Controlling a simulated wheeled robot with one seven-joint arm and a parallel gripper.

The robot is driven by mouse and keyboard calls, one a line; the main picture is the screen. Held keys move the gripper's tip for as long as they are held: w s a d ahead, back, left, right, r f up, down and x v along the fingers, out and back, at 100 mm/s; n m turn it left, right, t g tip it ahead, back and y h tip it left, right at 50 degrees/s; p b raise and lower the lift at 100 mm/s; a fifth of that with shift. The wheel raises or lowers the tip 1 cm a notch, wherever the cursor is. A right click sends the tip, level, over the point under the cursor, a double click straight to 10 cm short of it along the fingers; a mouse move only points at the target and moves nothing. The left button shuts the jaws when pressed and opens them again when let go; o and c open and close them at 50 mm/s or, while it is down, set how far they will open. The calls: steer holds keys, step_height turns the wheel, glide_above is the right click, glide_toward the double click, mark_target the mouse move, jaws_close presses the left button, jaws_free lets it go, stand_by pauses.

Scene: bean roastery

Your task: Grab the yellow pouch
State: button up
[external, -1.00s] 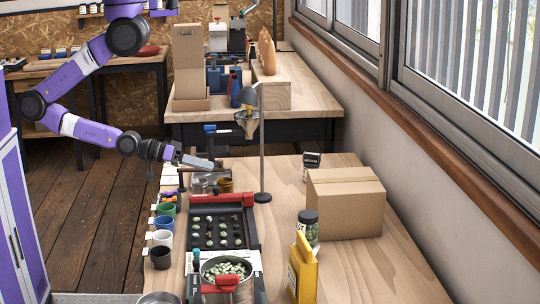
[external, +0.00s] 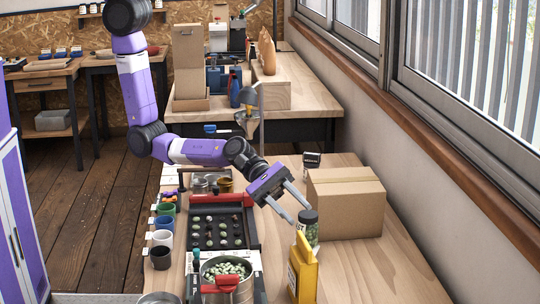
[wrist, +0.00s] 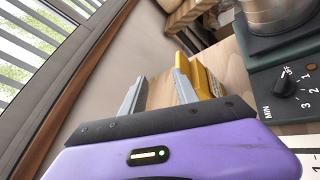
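The yellow pouch (external: 303,270) stands upright on the wooden table near its front right part, with a dark label on its side. It also shows in the wrist view (wrist: 205,80), beyond the right finger, which hides part of it. My gripper (external: 302,214) is above and behind the pouch in the external view, close to the green-filled jar. Its two fingers are spread apart with nothing between them, as the wrist view also shows (wrist: 158,88). The gripper does not touch the pouch as far as I can tell.
A jar of green beans (external: 309,232) stands just behind the pouch, with a cardboard box (external: 345,205) behind it to the right. A pot of beans (external: 228,285) on a burner is to the left. The table right of the pouch (external: 380,275) is clear.

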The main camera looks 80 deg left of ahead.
mark_target(310, 259)
steer(key=shift+g+h, duration=0.3)
steer(key=shift+g, duration=0.3)
steer(key=d+r, duration=0.1)
steer(key=d, duration=0.1)
steer(key=d+r, duration=0.1)
steer(key=shift+w+d+r, duration=0.3)
steer(key=shift+w, duration=0.05)
steer(key=shift+w+d+f+n+g+b, duration=0.15)
steer(key=shift+d+f+n+g+b, duration=0.15)
steer(key=shift+d+n+g, duration=0.35)
steer(key=f+g, duration=0.1)
steer(key=a+f+n+g+b, duration=0.1)
steer(key=f, duration=0.1)
steer(key=f+g+b, duration=0.1)
steer(key=shift+s+a+f, duration=0.15)
steer(key=shift+s+f, duration=0.1)
steer(key=shift+f, duration=0.05)
steer(key=shift+f+x, duration=0.1)
steer(key=shift+x, duration=1.8)
steer(key=shift+f+x, duration=0.15)
steer(key=shift+x, duration=1.75)
steer(key=shift+w+a, duration=0.1)
jaws_close()
